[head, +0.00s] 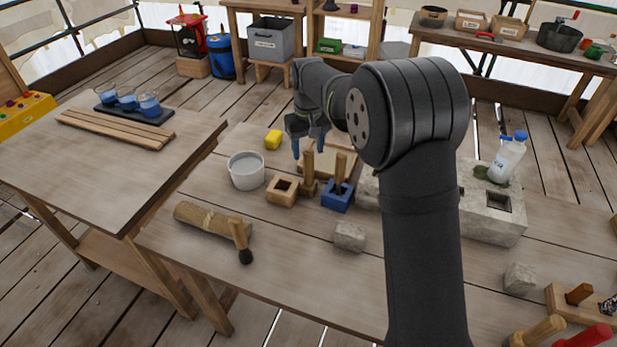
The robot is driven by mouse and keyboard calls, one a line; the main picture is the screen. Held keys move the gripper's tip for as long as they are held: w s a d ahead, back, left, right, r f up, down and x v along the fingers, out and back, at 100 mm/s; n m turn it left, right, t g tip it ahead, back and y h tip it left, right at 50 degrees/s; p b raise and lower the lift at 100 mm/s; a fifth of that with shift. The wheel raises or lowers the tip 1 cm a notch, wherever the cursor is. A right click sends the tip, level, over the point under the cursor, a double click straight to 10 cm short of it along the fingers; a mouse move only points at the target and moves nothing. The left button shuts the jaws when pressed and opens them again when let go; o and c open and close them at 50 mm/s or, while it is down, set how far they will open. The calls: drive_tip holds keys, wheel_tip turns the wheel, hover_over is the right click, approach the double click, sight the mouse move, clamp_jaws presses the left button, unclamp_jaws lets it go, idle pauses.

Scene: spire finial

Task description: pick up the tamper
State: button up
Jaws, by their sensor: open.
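A light wooden piece with an upright round handle (309,166), which looks like the tamper, stands on the workbench beside a wooden block with a square hole (283,190). My gripper (309,150) is open above it, its blue-tipped fingers pointing down. The fingers appear to be either side of the handle's top or just above it; I cannot tell whether they touch. A second wooden handle (341,167) stands upright in a blue square mould (337,197) just to the right.
A log (205,218) and dark-headed brush (241,240) lie in front. A grey stone block (490,215) and a bottle (508,160) stand right. My arm hides part of the bench.

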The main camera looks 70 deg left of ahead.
sight(308, 161)
drive_tip(key=shift+a+f, duration=0.15)
drive_tip(key=shift+f, duration=2.55)
clamp_jaws()
drive_tip(key=shift+r, duration=0.1)
